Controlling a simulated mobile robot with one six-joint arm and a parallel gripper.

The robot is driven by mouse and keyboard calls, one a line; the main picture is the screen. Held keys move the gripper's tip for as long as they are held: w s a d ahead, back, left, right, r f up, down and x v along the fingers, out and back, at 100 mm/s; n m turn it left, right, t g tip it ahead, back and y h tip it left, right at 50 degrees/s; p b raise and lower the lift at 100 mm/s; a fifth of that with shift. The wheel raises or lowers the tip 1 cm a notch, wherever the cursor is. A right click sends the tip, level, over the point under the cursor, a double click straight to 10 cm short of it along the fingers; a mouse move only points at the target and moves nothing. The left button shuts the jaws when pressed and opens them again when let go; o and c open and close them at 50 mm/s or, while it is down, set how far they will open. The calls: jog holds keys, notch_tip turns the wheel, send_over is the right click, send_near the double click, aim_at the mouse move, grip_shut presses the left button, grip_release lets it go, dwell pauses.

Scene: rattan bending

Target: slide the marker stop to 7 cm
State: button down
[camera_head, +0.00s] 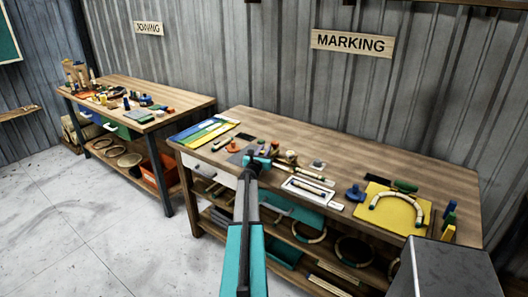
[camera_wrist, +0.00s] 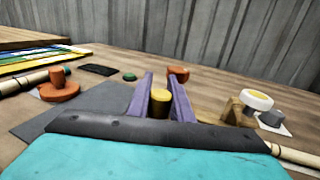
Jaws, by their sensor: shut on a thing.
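My gripper (camera_head: 258,161) is over the marking bench, left of its middle, with my arm reaching up to it from the bottom of the head view. In the wrist view its two purple fingers (camera_wrist: 160,82) stand on either side of a short yellow cylinder (camera_wrist: 160,102) and are shut on it. I cannot tell for certain whether this cylinder is the marker stop. An orange piece (camera_wrist: 178,75) stands just beyond the fingertips. The cylinder's base is hidden behind my gripper body. No scale or 7 cm mark can be read in either view.
A round orange piece (camera_wrist: 59,90) sits left of my gripper, near a grey mat (camera_wrist: 95,108). A wooden block (camera_wrist: 238,110) and white ring (camera_wrist: 257,100) are to the right. A white tray (camera_head: 308,190) and yellow board (camera_head: 384,222) lie further right on the bench.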

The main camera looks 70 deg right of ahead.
jog(key=shift+s+a+f+b, duration=0.2)
jog(key=shift+s+b, duration=0.25)
jog(key=shift+b, duration=0.3)
jog(key=shift+s+a+r+b, duration=0.1)
jog(key=shift+s+a+b, duration=0.05)
jog(key=shift+s+b, duration=0.3)
jog(key=shift+s+a+r+b, duration=0.1)
jog(key=shift+s+b, duration=0.25)
jog(key=shift+s, duration=0.1)
jog(key=c, duration=1.6)
grip_release()
